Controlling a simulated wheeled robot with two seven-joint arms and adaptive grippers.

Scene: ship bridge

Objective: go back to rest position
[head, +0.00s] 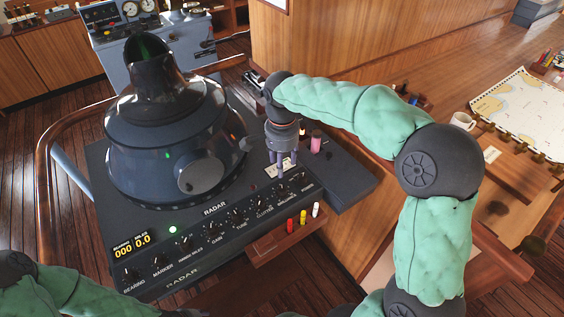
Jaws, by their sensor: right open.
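My right gripper (283,170) is open and points down over the right end of the radar console (330,194), close to its row of knobs. Its arm comes in from the right in green padding and bends over the wooden side panel. I cannot tell whether the fingertips touch the console surface. A pink cylinder (316,141) stands just right of the gripper. Part of my left arm shows at the lower left corner, low in front of the console; its gripper is out of frame.
The dark radar hood (165,140) rises left of my right gripper. Red, yellow and white markers stand in a small wooden shelf (283,241) on the console front. A copper rail (40,170) curves around the left side. A mug (462,121) and chart (522,107) lie at right.

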